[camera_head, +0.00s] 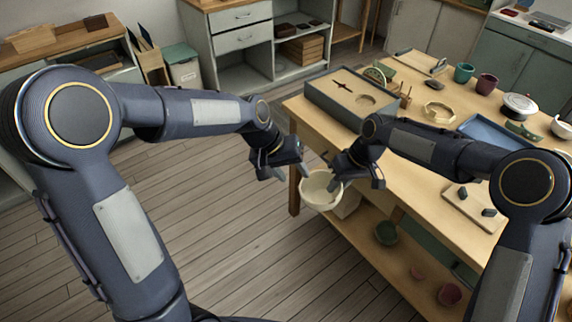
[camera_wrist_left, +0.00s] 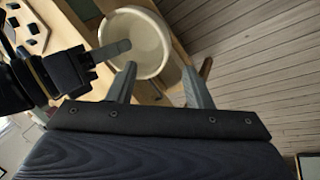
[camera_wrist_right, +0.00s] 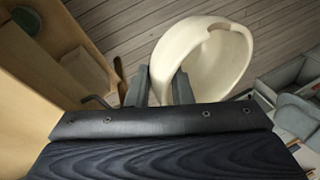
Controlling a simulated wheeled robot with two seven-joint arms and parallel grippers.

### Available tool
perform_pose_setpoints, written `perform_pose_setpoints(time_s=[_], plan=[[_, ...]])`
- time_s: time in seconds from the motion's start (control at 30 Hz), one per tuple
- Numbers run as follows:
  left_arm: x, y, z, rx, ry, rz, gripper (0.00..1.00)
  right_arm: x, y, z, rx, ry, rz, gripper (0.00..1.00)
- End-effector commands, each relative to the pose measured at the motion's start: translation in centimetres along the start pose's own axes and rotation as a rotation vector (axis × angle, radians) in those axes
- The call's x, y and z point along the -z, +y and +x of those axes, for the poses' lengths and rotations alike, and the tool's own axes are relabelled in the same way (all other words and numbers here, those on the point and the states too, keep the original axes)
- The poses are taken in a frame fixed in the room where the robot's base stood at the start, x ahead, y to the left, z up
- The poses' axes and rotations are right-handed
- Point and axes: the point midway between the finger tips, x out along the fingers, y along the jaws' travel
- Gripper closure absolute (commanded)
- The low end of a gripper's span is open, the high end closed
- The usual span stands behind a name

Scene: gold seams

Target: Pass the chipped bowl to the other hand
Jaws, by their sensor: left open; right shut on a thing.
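The chipped bowl (camera_head: 318,190) is cream coloured and hangs in the air just off the table's near left edge. My right gripper (camera_head: 352,182) is shut on its rim. In the right wrist view the bowl (camera_wrist_right: 205,58) shows a notch in its rim, with the right fingertips (camera_wrist_right: 160,85) at its near side. My left gripper (camera_head: 290,172) is open and empty, to the left of the bowl. In the left wrist view the bowl (camera_wrist_left: 140,40) lies beyond the spread left fingers (camera_wrist_left: 158,82), and I see no contact with them.
The wooden worktable (camera_head: 420,185) stands on the right, with a grey box (camera_head: 350,98), cups (camera_head: 463,73) and a blue tray (camera_head: 490,130) on it. The floor (camera_head: 240,220) left of the table is clear.

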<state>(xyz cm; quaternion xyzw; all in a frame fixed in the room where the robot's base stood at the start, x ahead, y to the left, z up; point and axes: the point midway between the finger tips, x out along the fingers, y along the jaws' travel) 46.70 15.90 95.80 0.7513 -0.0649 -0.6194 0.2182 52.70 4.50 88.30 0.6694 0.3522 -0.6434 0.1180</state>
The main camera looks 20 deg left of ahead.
Motion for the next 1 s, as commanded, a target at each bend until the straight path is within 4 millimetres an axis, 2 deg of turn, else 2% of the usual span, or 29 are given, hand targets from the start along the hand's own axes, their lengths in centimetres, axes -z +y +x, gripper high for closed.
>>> perform_pose_setpoints(time_s=[0.2, 0.43, 0.6, 0.9, 1.0], plan=[[-0.2, 0.0, 4.5, 0.001, -0.007, -0.001, 0.54, 0.0, 0.0, -0.1, 0.0, 0.001, 0.0, 1.0], [-0.1, 0.0, 7.9, 0.0, -0.004, 0.0, 0.54, 0.0, 0.0, -0.1, 0.0, 0.001, 0.0, 1.0], [-0.1, 0.0, 9.0, 0.0, -0.002, 0.001, 0.54, 0.0, 0.0, -0.1, 0.0, 0.001, 0.0, 1.0], [-0.1, 0.0, 9.1, 0.0, 0.0, 0.0, 0.54, 0.0, 0.0, -0.1, 0.0, 0.001, 0.0, 1.0], [-0.1, 0.0, 9.1, 0.0, 0.0, 0.0, 0.66, 0.0, 0.0, -0.1, 0.0, 0.001, 0.0, 1.0]])
